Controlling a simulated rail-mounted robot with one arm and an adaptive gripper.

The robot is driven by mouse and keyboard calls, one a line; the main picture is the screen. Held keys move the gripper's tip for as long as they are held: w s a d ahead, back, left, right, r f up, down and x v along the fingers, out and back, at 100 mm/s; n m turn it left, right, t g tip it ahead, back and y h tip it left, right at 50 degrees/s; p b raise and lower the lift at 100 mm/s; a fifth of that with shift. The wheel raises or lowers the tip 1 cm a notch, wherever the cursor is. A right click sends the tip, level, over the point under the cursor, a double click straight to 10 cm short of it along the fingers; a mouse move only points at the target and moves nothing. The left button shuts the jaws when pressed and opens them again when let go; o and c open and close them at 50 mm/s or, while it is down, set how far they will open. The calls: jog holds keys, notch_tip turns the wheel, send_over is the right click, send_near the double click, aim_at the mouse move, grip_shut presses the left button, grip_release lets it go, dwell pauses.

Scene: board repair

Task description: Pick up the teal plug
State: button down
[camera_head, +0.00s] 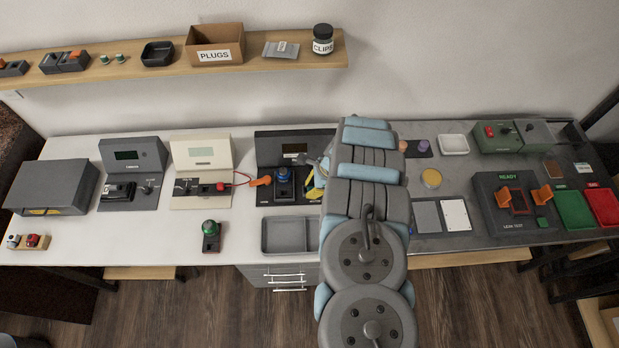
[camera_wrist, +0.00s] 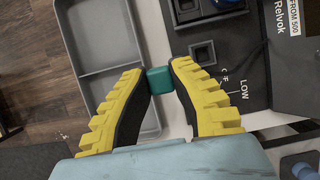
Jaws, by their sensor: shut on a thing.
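The teal plug (camera_wrist: 160,80) is a small rounded block between the yellow fingertips of my gripper (camera_wrist: 159,78) in the wrist view. The fingers are shut on it. The plug is just beside the grey divided tray and the dark instrument with a square socket (camera_wrist: 203,54). I cannot tell its height above the surface. In the head view a bit of yellow finger (camera_head: 313,186) shows at the left of my arm, and the plug is hidden there.
The grey divided tray (camera_head: 265,249) stands at the front of the white table. The dark instrument (camera_head: 262,150) with a blue knob (camera_head: 284,174) stands behind it. A green-topped device (camera_head: 209,229) stands to the left. White table lies clear between them.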

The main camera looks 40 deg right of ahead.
jog(key=s+a+r+p, duration=0.3)
jog(key=s+a+p, duration=0.1)
jog(key=s+p, duration=0.2)
jog(key=shift+s+r+p, duration=0.15)
jog(key=shift+s+p, duration=0.15)
jog(key=shift+p, duration=0.15)
dwell(0.4)
jog(key=w+b, duration=1.1)
jog(key=w, duration=0.5)
jog(key=shift+w+d, duration=0.25)
jog(key=shift+w, duration=0.15)
dwell(0.8)
dwell(0.3)
